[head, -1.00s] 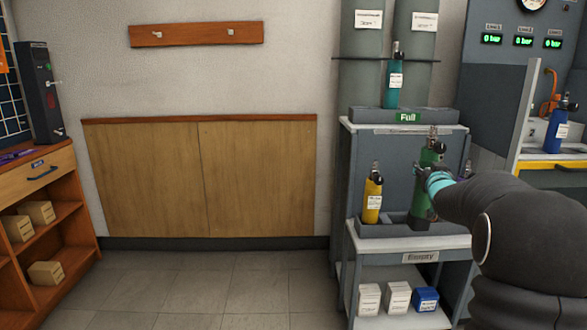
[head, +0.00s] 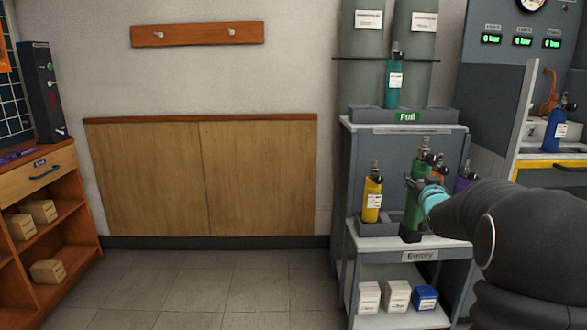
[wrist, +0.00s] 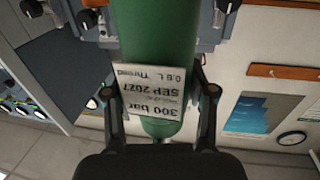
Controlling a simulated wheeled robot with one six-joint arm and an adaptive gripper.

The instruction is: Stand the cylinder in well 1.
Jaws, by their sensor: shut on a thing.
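My gripper (head: 421,186) is shut on a green cylinder (head: 412,214) with a dark base and a valve on top. The cylinder is roughly upright, in front of the lower rack on the trolley. I cannot tell how far its base is above the shelf. In the wrist view both fingers (wrist: 158,92) press the sides of the green cylinder (wrist: 165,50), across its white label reading 300 bar, SEP 2027. A "2" mark (head: 531,130) shows on the testbench at right, beside a blue cylinder (head: 556,132). I cannot make out well 1.
The rack (head: 376,229) holds a yellow cylinder (head: 372,200). Orange (head: 437,174) and purple (head: 461,184) cylinders stand behind my gripper. A teal cylinder (head: 394,85) stands on the upper "Full" shelf. A grey panel (head: 526,110) edges the bench. Floor at left is clear.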

